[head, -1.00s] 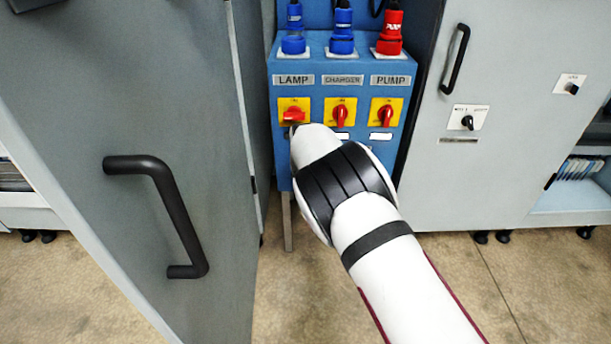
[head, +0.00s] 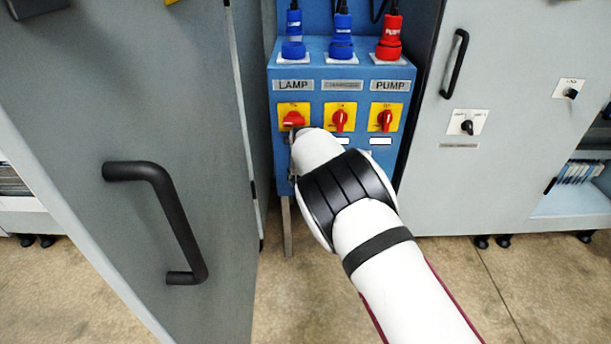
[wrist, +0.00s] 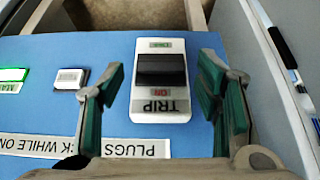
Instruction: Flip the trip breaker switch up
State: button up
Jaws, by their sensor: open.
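The trip breaker (wrist: 160,108) is a white housing with a dark switch (wrist: 161,70), seen upside down in the wrist view on the blue panel (wrist: 45,48). A red ON mark and a TRIP label show on it. My gripper (wrist: 162,72) is open, with one green-padded finger on each side of the breaker. Neither finger visibly grips it; whether they touch it I cannot tell. In the head view my white arm hides the breaker and my fingers, in front of the lower part of the blue box (head: 340,80).
Red rotary switches on yellow plates for LAMP (head: 294,118), CHARGER (head: 341,118) and PUMP (head: 386,118) sit just above my wrist. A grey door with a black handle (head: 165,205) stands close at left. A grey cabinet (head: 490,190) stands at right.

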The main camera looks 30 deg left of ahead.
jog(key=v, duration=1.2)
dwell(0.4)
